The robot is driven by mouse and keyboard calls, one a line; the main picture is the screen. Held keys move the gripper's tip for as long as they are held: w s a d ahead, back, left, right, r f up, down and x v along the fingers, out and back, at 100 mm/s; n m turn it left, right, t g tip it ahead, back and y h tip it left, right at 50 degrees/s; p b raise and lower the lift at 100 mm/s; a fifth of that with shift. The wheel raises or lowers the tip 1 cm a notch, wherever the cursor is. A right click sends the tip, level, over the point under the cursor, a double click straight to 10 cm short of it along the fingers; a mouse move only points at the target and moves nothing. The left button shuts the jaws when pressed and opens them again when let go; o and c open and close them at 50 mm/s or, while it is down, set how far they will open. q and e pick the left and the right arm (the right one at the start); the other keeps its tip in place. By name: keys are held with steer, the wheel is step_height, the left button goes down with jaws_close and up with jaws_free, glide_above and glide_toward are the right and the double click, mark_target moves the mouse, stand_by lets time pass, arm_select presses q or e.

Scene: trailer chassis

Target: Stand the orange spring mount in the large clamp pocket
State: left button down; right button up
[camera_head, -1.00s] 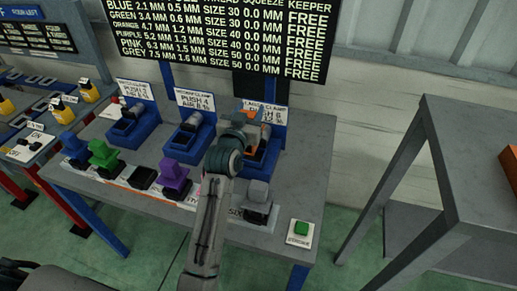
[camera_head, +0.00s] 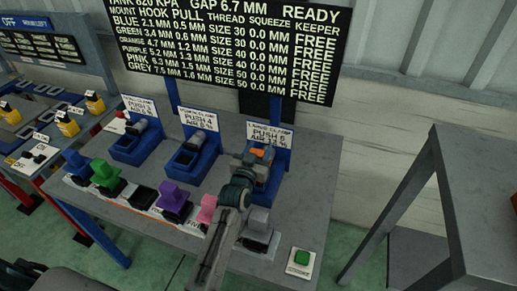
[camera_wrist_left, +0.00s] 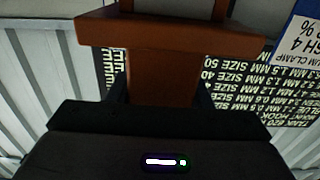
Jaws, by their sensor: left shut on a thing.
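The orange spring mount (camera_head: 264,153) is held in my left gripper (camera_head: 255,160), at the large clamp, the rightmost of three blue clamps. In the left wrist view the orange mount (camera_wrist_left: 160,75) stands between the two dark fingers, with a wide flange across it. The large clamp pocket (camera_head: 273,183) is partly hidden by my gripper and arm. I cannot tell whether the mount touches the pocket floor. The large clamp's sign (camera_head: 269,133) shows just behind the gripper. My right gripper is not in view.
Along the bench front stand blue (camera_head: 77,167), green (camera_head: 105,174), purple (camera_head: 175,200), pink (camera_head: 207,209) and grey (camera_head: 258,220) mounts. A green button (camera_head: 302,257) is at the front right corner. The small (camera_head: 135,142) and medium clamps (camera_head: 193,153) are to the left. A grey table (camera_head: 455,190) stands right.

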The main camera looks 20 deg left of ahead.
arm_select(q)
steer(key=shift+s+a, duration=0.1)
steer(key=shift+f, duration=0.25)
steer(key=c, duration=0.7)
jaws_free()
steer(key=shift+s, duration=0.1)
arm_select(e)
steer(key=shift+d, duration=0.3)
arm_select(q)
steer(key=shift+r, duration=0.1)
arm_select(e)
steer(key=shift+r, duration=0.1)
arm_select(q)
steer(key=s+b, duration=0.3)
steer(key=s, duration=0.4)
steer(key=shift+s, duration=0.2)
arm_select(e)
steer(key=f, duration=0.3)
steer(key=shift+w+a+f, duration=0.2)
